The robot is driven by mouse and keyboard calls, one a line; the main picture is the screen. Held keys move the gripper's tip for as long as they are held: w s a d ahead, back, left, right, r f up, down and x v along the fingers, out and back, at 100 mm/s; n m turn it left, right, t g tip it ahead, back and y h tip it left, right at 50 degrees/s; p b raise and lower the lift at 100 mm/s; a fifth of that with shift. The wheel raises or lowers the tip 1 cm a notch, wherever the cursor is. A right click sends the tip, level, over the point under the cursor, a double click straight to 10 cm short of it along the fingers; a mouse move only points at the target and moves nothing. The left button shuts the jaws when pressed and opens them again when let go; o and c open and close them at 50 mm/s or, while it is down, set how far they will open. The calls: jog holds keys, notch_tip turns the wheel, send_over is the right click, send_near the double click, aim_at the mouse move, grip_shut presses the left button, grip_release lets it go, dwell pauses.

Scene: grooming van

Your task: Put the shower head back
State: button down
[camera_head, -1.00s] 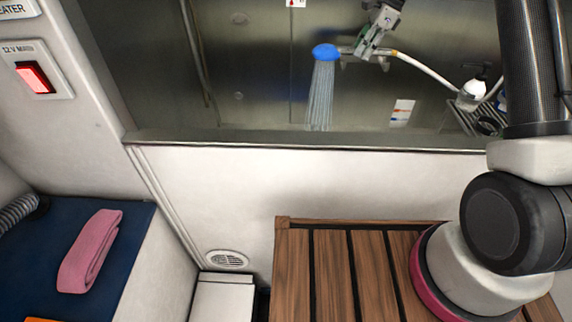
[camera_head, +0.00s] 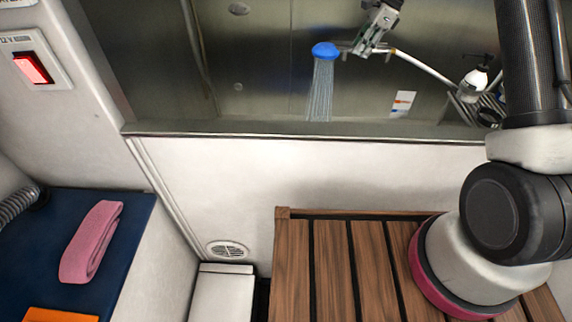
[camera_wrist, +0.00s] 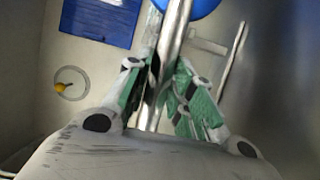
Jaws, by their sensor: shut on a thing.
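The shower head (camera_head: 325,50) is blue, with water streaming down from it into the steel tub. Its hose (camera_head: 425,68) runs off to the right. My gripper (camera_head: 364,46) is shut on the shower head's handle and holds it above the tub. In the wrist view, the green-padded fingers of my gripper (camera_wrist: 160,95) are closed around the metal handle (camera_wrist: 172,50), with the blue head (camera_wrist: 185,6) cut off at the top edge. I cannot make out a holder for the shower head with certainty.
The tub's front rim (camera_head: 300,128) crosses the view. A white pump bottle (camera_head: 474,83) stands by a dark rack at right. A slatted wooden step (camera_head: 333,260) is in front. A pink towel (camera_head: 92,240) lies on a blue surface at left. A vertical bar (camera_wrist: 232,60) is on the wall.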

jog(key=c, duration=1.1)
grip_release()
jog(key=shift+c, duration=0.2)
jog(key=v, duration=0.7)
jog(key=shift+d+r, duration=0.15)
jog(key=shift+r, duration=0.1)
jog(key=shift+s, duration=0.1)
